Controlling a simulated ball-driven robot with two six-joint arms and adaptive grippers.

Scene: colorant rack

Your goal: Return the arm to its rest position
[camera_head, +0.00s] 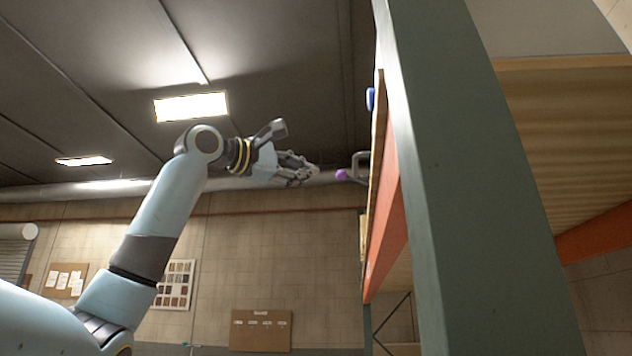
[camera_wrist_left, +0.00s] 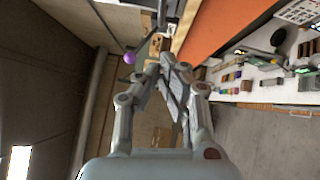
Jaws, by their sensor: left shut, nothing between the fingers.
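My left arm comes in from the lower left in the head view, bent upward at the elbow. Its gripper (camera_head: 312,172) points right, toward the rack, and is shut and empty. In the left wrist view the same gripper (camera_wrist_left: 170,62) shows its fingers drawn together with nothing between them. A purple ball-shaped knob (camera_head: 341,175) lies just beyond the fingertips, apart from them; it also shows in the left wrist view (camera_wrist_left: 129,58). My right gripper is in neither view.
A tall green rack post (camera_head: 455,200) with orange beams (camera_head: 386,225) and wooden shelves (camera_head: 575,130) stands close on the right. In the wrist view a white shelf (camera_wrist_left: 275,97) holds several small items. Free air surrounds the arm at left, below ceiling lights (camera_head: 190,106).

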